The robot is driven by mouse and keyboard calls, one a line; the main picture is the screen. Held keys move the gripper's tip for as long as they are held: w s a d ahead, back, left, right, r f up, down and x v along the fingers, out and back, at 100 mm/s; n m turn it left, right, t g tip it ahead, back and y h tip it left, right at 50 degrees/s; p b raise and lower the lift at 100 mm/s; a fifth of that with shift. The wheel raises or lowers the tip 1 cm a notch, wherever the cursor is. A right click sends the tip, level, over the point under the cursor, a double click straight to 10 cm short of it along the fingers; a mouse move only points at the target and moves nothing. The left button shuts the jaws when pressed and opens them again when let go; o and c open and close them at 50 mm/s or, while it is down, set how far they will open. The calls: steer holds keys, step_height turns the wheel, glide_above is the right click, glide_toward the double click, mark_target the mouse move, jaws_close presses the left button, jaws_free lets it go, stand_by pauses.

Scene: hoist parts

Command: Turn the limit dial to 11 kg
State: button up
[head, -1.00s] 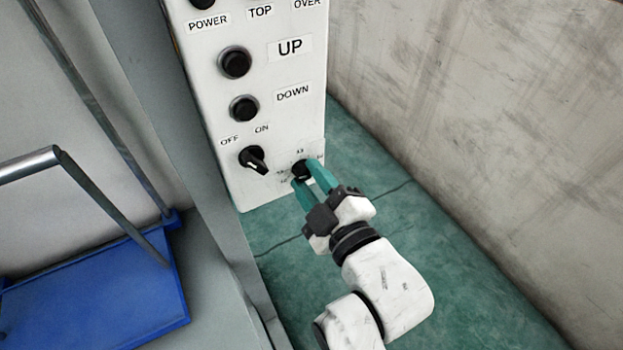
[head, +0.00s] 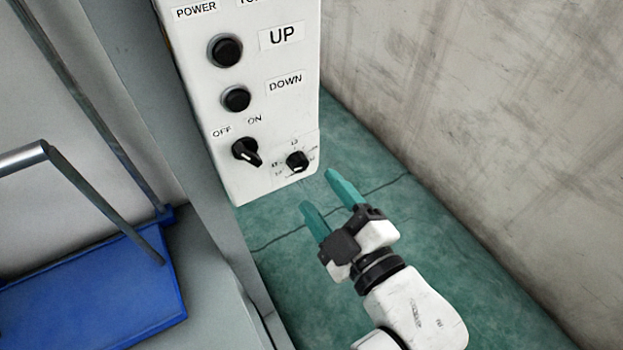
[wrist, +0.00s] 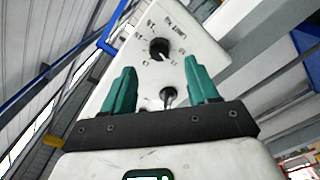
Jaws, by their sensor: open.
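The limit dial (head: 297,161) is a small black knob with a light pointer mark, low on the right of the white control box (head: 262,183). Small printed marks ring it, too small to read surely. In the wrist view, the limit dial (wrist: 159,49) shows ahead, beyond and between the fingers, with its light mark pointing to the lower right of that picture. My gripper (head: 322,190) has teal fingers spread wide and empty. It is below and right of the dial in the head view, apart from it. My gripper also shows open in the wrist view (wrist: 160,82).
The OFF/ON switch (head: 246,151) sits just left of the dial, with the black DOWN button (head: 236,98) and UP button (head: 225,50) above. A concrete wall (head: 470,110) stands right. A blue platform cart (head: 95,290) is at left. Green floor (head: 440,290) lies below.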

steer(key=shift+v, duration=2.5)
